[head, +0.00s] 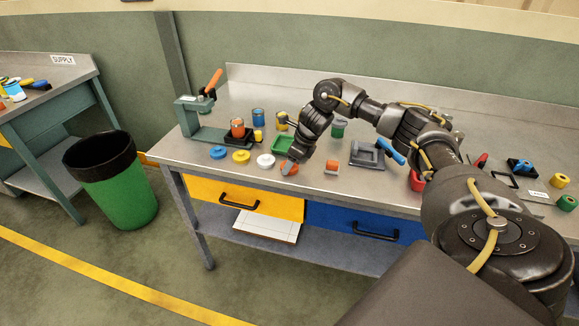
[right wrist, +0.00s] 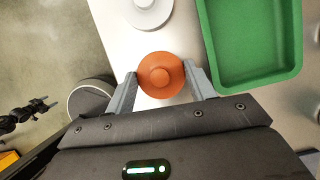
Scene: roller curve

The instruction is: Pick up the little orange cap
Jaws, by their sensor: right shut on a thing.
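The little orange cap (right wrist: 160,75) is round with a raised knob. In the right wrist view it sits between the two fingers of my right gripper (right wrist: 162,84), which are shut on its sides. In the head view the orange cap (head: 289,167) shows at the front edge of the workbench, under my right gripper (head: 290,162), which partly covers it. I cannot tell whether the cap still touches the bench. My left gripper is not in the head view.
A white cap (head: 266,160), a yellow cap (head: 241,156) and a blue cap (head: 218,152) lie left along the bench edge. A green tray (head: 283,143) lies behind. A press (head: 200,118) stands at the bench's left end.

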